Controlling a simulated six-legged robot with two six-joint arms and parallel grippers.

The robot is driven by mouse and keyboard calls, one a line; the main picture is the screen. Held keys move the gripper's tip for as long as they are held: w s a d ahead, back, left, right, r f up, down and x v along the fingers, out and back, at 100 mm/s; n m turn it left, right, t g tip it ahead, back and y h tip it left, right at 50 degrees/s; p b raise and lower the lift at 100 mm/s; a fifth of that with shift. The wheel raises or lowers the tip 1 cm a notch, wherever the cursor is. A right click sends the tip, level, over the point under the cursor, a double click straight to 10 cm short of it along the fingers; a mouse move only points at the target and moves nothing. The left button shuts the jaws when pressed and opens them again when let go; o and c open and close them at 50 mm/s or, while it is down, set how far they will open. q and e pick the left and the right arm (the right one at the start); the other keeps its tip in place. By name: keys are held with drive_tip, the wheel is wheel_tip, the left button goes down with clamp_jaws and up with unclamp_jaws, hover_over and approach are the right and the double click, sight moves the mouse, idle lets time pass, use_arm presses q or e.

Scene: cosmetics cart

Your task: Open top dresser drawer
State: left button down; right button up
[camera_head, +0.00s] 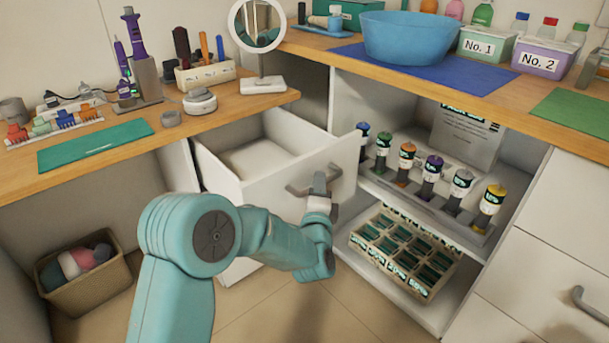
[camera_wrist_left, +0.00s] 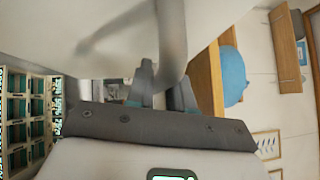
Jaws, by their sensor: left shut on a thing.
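The top dresser drawer (camera_head: 258,185) is white and stands pulled out from the cabinet under the wooden counter. Its inside shows from above and looks empty. My left gripper (camera_head: 319,184) is at the drawer front, shut on the grey bar handle (camera_head: 298,191). In the left wrist view the handle (camera_wrist_left: 172,45) runs down between the fingers (camera_wrist_left: 165,92), with the white drawer front behind it. The fingertips are partly hidden by the handle. My right gripper is not in view.
Bottles (camera_head: 433,172) stand in a row on the open shelf right of the drawer, above a box of small packs (camera_head: 405,255). A round mirror (camera_head: 264,84) stands on the counter above. A basket (camera_head: 84,277) sits low at left. Floor in front is clear.

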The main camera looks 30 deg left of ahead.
use_arm(q)
drive_tip(key=d, duration=0.1)
drive_tip(key=s+d, duration=0.1)
drive_tip(key=d, duration=0.1)
drive_tip(key=s+d, duration=0.1)
drive_tip(key=d, duration=0.1)
drive_tip(key=shift+s+d, duration=0.1)
drive_tip(key=shift+d, duration=0.1)
drive_tip(key=c, duration=1.1)
unclamp_jaws()
drive_tip(key=p+v, duration=0.2)
drive_tip(key=v, duration=1.4)
drive_tip(key=shift+p, duration=0.4)
drive_tip(key=shift+s+f, duration=0.1)
drive_tip(key=shift+s, duration=0.05)
